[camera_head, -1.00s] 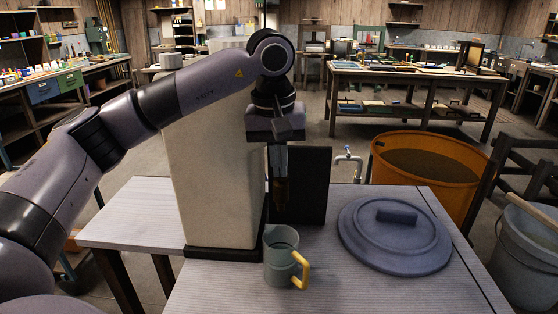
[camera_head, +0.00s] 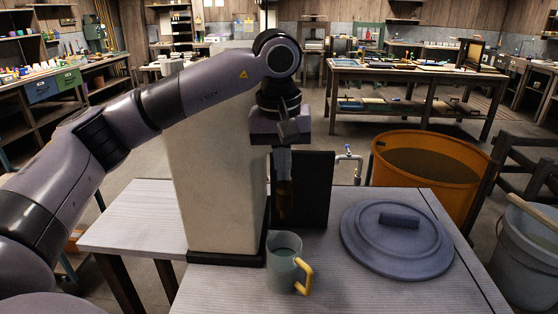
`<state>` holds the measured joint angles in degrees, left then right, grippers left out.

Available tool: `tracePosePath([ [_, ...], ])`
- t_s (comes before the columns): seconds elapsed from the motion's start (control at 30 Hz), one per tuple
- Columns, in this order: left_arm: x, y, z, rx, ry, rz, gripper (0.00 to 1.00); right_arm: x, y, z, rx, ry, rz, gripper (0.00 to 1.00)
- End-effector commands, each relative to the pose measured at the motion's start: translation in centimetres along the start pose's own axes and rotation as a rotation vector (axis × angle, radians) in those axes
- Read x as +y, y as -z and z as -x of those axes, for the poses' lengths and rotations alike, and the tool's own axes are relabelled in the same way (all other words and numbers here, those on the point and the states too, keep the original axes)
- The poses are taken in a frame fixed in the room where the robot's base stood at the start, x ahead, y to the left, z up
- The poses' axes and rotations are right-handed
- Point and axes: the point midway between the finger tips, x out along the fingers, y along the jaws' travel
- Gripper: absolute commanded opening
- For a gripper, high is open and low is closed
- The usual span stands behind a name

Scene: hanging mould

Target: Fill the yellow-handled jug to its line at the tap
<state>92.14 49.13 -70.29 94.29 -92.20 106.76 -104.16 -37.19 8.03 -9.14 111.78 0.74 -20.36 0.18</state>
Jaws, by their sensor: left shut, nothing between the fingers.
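A grey-green jug (camera_head: 283,262) with a yellow handle (camera_head: 305,278) stands upright on the grey table (camera_head: 225,290), near its front. The handle points right and toward me. The jug's fill line and its contents cannot be made out. My left gripper (camera_head: 282,205) points down above and just behind the jug, in front of a dark upright panel (camera_head: 315,190). It is shut and empty, apart from the jug. A tap (camera_head: 347,157) with a blue handle shows behind the table, right of the panel. My right gripper is not in view.
A tall cream block (camera_head: 212,170) stands left of the jug. A round grey lid (camera_head: 396,238) lies on the table to the right. The table's front is clear.

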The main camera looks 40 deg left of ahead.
Motion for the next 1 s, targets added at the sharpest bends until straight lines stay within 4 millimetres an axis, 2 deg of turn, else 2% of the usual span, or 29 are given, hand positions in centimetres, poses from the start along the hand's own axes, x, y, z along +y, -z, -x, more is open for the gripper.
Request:
tracePosePath([
  [0.03,0.4,-0.2,1.7,0.005,-0.005,-0.003,0.00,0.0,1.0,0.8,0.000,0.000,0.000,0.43],
  [0.13,1.1,-0.6,3.4,0.013,-0.012,-0.003,0.00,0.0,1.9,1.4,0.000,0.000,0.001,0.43],
  [0.2,1.1,-0.5,4.8,0.017,-0.016,0.000,0.00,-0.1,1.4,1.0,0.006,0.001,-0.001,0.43],
  [0.4,1.0,-0.5,9.7,0.017,-0.015,0.001,0.00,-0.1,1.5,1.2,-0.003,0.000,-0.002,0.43],
  [0.5,1.0,-0.5,11.2,0.016,-0.014,0.000,0.00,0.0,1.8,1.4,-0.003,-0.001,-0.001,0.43],
  [0.7,1.0,-0.5,12.6,0.015,-0.014,0.000,0.00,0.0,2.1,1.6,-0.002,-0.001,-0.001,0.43],
  [1.0,0.9,-0.5,12.8,0.014,-0.014,0.000,0.00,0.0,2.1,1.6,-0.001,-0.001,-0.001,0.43],
])
